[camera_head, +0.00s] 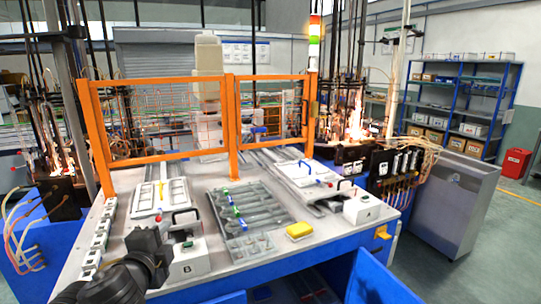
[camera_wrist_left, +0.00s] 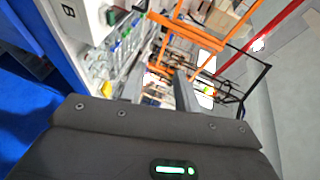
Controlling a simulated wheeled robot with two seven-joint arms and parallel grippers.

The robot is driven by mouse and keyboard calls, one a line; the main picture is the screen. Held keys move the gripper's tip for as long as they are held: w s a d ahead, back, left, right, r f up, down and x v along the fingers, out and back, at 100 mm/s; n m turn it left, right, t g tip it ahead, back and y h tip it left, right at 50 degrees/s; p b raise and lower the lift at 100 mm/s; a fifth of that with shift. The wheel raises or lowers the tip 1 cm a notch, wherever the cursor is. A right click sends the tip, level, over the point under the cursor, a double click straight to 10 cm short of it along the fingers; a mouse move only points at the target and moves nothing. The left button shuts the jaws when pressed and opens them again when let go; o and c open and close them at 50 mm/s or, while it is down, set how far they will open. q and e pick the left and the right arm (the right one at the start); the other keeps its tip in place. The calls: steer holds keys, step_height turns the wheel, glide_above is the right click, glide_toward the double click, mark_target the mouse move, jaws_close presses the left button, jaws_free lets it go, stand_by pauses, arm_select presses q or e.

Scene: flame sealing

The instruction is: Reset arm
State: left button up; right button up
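My left arm comes in at the bottom left of the head view. Its dark gripper (camera_head: 150,247) is over the front left of the table, beside the white box marked B (camera_head: 189,262). The fingers are hard to make out there. In the left wrist view, the two dark fingers of the left gripper (camera_wrist_left: 158,80) stand apart, with the background showing between them. Nothing is held between them. My right arm and gripper are not in view.
The table (camera_head: 275,262) holds a grey tray (camera_head: 222,202) with tubes, white trays (camera_head: 172,198) and (camera_head: 305,172), a yellow block (camera_head: 299,230) and a white box marked A (camera_head: 362,209). An orange-framed fence (camera_head: 234,125) stands behind. Burner rigs with flames flank the table.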

arm_select(q)
steer(key=s+f+n+g, duration=0.35)
steer(key=s+f, duration=0.25)
steer(key=f, duration=0.6)
steer(key=s+f+n+g, duration=0.3)
steer(key=s+f+n, duration=0.25)
steer(key=f, duration=0.55)
steer(key=s+f+n+g, duration=0.3)
steer(key=s+f, duration=0.3)
steer(key=s, duration=0.4)
steer(key=s+f+n+g, duration=0.3)
steer(key=s+f, duration=0.4)
steer(key=s, duration=0.2)
step_height(320, 180, down, 23)
steer(key=s+a+f+g, duration=0.1)
steer(key=s+a+f, duration=0.1)
steer(key=s+f, duration=0.7)
steer(key=s+a+f+m+g+b, duration=0.1)
steer(key=s+f, duration=0.7)
steer(key=f, duration=0.1)
steer(key=shift+s+a+f, duration=0.3)
steer(key=shift+s+a, duration=0.1)
